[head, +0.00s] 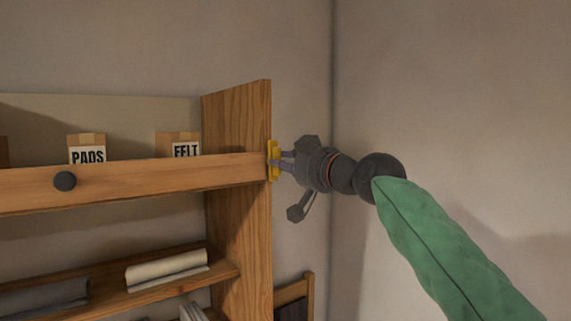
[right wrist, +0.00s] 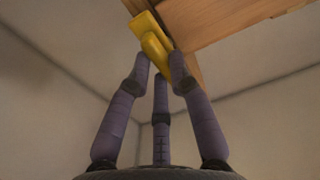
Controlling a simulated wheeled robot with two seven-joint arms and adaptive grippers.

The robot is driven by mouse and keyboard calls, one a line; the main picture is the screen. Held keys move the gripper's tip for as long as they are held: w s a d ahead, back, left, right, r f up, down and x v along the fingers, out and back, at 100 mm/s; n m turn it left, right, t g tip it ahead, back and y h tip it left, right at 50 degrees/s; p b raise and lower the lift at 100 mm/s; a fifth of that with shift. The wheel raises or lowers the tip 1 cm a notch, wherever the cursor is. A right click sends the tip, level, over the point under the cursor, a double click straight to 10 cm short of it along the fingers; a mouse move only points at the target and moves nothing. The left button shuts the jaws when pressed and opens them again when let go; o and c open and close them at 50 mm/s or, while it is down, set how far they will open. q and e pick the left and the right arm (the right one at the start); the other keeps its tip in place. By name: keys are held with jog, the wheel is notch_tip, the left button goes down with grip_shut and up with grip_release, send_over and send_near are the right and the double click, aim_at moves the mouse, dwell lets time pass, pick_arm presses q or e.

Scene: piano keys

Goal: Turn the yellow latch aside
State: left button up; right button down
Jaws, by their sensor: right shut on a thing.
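The yellow latch (head: 273,160) sits on the right edge of the wooden shelf's side panel, at the right end of a wooden bar (head: 150,182). In the right wrist view the latch (right wrist: 153,42) shows a plate on the wood and a raised part between my fingers. My right gripper (head: 283,161) reaches it from the right and is shut on the latch. The fingers hide some of the latch in the head view. My left gripper is not in view.
Boxes marked PADS (head: 87,150) and FELT (head: 180,146) stand behind the bar. A white roll (head: 166,268) lies on a lower shelf. A wall corner is close behind my right arm.

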dwell(0.3)
jog(key=c, duration=1.1)
grip_release()
jog(key=v, duration=1.2)
jog(key=shift+w, duration=0.1)
